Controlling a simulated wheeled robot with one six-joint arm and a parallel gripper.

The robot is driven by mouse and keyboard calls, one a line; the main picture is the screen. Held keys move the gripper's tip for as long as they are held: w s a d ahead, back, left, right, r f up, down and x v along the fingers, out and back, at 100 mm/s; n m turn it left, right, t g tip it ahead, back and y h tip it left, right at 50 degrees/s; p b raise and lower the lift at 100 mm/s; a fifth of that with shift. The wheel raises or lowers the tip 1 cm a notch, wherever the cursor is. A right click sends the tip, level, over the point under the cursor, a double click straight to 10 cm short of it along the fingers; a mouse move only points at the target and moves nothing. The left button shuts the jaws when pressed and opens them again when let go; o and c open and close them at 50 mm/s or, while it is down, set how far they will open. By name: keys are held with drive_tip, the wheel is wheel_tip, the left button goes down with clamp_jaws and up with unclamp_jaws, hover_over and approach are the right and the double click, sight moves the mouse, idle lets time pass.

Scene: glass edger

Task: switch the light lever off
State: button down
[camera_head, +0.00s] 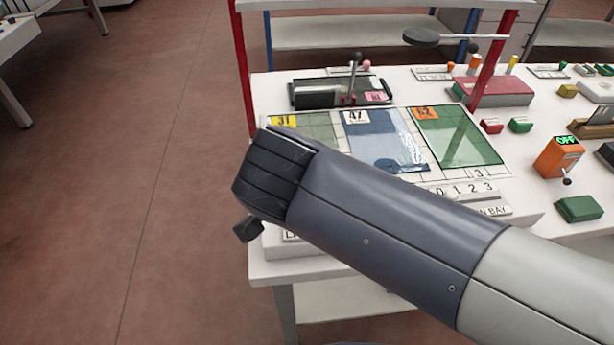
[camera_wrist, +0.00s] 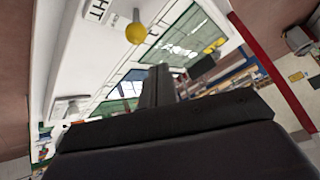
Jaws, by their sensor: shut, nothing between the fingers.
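A lever with a yellow ball knob (camera_wrist: 136,33) shows in the wrist view on a white panel, beside a label (camera_wrist: 97,10) of which I can read only "HT". My gripper (camera_wrist: 162,75) is shut and empty, its fingers pointing toward the panel. The yellow knob is up and to the left of the fingertips there, apart from them. In the head view my gripper's dark tip (camera_head: 248,228) shows at the bench's front left corner. My arm hides the labelled front strip there, and the yellow knob does not show. The lever's position is unclear.
The white bench (camera_head: 262,268) holds glass panes (camera_head: 455,135), a black-knobbed lever (camera_head: 355,75) and a red post (camera_head: 495,60). On the right, an orange box (camera_head: 558,158) reads OFF and has its own small lever (camera_head: 567,180). Open floor (camera_head: 130,150) lies left.

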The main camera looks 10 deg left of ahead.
drive_tip(key=d+v, duration=0.1)
drive_tip(key=v, duration=0.8)
drive_tip(key=shift+w+d+r+p, duration=0.25)
drive_tip(key=shift+r+p, duration=0.15)
drive_tip(key=shift+r, duration=0.05)
idle(0.3)
drive_tip(key=w+f+g+p, duration=0.1)
drive_tip(key=w+f+p, duration=0.1)
drive_tip(key=w, duration=0.1)
drive_tip(key=w+a+f+g+p, duration=0.1)
drive_tip(key=w+f+p, duration=0.2)
drive_tip(key=w+a+f+g+h+p, duration=0.1)
drive_tip(key=w+f+p, duration=0.1)
drive_tip(key=w, duration=0.2)
drive_tip(key=shift+f+n, duration=0.3)
drive_tip(key=shift+f, duration=0.1)
drive_tip(key=w+f+g+p, duration=0.1)
drive_tip(key=g+p, duration=0.1)
drive_tip(key=p, duration=0.3)
drive_tip(key=shift+w+f+h, duration=0.1)
drive_tip(key=shift+f+h, duration=0.15)
drive_tip(key=shift+h, duration=0.05)
drive_tip(key=g+p, duration=0.1)
drive_tip(key=f+p, duration=0.1)
drive_tip(key=p, duration=0.1)
drive_tip(key=shift+w+d+f+g, duration=0.1)
drive_tip(key=shift+w+f+g, duration=0.15)
drive_tip(key=shift+g, duration=0.15)
drive_tip(key=shift+p, duration=0.3)
